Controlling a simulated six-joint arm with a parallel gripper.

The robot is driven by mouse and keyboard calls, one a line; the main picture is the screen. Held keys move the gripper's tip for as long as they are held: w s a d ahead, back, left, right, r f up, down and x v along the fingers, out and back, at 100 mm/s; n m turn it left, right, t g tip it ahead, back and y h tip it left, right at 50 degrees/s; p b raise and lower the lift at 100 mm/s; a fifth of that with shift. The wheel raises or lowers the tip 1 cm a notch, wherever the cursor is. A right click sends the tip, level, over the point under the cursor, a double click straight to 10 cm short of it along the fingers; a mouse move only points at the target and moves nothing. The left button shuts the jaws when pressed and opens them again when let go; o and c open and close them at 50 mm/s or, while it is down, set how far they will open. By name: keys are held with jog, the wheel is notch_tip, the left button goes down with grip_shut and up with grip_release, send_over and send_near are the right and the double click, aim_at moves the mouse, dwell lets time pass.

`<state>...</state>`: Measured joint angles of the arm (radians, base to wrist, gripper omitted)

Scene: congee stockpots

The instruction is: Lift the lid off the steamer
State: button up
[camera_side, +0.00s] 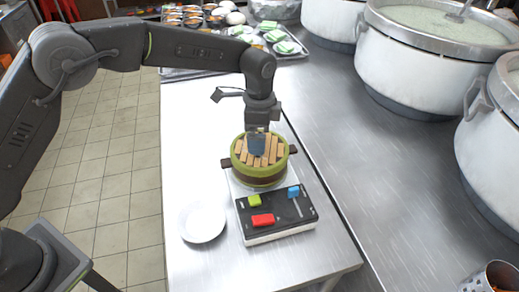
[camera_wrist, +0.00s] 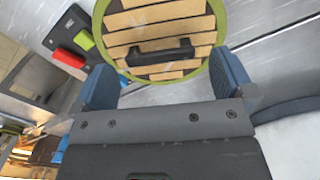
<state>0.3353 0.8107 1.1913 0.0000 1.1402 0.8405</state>
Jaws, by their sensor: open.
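The steamer (camera_side: 259,175) is a round pot with a green rim, a brown band and two dark side handles. Its lid (camera_side: 241,153) has light wooden slats and is on the steamer; the lid also shows in the wrist view (camera_wrist: 160,18). A dark bar handle (camera_wrist: 160,52) crosses the slats. My gripper (camera_side: 257,148) is over the lid, pointing down, and hides part of it in the side view. In the wrist view my gripper's two blue fingers (camera_wrist: 165,80) are apart, with the handle beyond them and nothing held between them.
A black-topped panel (camera_side: 282,222) with red, green and blue pieces stands in front of the steamer. A white bowl (camera_side: 202,222) is to its left. Large pots (camera_side: 405,75) line the right, and a tray of food (camera_side: 292,52) lies behind. Bare counter (camera_side: 200,130) lies left of the steamer.

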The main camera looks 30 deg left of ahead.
jog(key=shift+f, duration=1.35)
jog(key=shift+c, duration=0.4)
jog(key=c, duration=0.9)
